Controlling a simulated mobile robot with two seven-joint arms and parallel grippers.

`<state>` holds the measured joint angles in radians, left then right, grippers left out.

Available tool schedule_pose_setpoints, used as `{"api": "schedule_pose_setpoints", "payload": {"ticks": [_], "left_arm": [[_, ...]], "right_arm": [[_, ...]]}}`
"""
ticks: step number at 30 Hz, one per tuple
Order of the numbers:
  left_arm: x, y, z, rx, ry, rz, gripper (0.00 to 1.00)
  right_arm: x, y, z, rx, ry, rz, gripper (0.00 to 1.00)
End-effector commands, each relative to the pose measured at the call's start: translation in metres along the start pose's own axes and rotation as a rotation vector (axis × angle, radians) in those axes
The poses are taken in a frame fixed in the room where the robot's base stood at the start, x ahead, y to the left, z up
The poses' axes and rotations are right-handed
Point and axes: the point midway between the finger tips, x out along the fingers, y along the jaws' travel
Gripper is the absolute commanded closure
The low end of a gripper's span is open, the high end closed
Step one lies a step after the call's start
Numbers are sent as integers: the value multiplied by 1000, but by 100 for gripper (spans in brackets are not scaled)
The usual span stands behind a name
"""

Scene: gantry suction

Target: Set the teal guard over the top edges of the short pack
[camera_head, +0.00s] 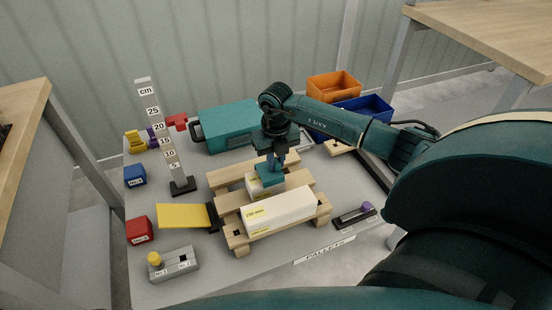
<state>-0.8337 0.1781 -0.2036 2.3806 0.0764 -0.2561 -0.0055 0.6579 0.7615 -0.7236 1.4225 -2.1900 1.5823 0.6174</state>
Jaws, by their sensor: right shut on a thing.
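My right gripper (277,162) comes in from the right, points down over the wooden pallet (236,230) and is shut on the teal guard (269,177). The guard is at the top of a small white pack (254,189), which looks like the short pack and is partly hidden under it. I cannot tell whether the guard rests on the pack's edges or is just above them. A longer white pack (282,212), with a millimetre label, lies on the pallet in front. My left gripper is not in view.
A height scale (160,130) stands upright left of the pallet, near a yellow plate (183,215). A teal case (228,125) is behind. Orange (335,85) and blue (374,105) bins stand at the back right. A grey block (176,265) with a yellow knob is front left.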

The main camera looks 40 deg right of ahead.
Motion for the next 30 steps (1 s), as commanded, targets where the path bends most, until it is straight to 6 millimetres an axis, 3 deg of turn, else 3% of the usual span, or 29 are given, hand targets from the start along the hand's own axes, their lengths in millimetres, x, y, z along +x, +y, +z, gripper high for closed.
{"api": "schedule_pose_setpoints", "payload": {"ticks": [18,19,27,30], "left_arm": [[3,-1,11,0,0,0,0],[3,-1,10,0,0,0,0],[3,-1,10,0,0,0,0],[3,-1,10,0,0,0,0]], "right_arm": [[16,0,0,0,-1,0,100],[16,0,0,0,-1,0,83],[15,0,0,0,-1,0,61],[15,0,0,0,-1,0,59]]}}
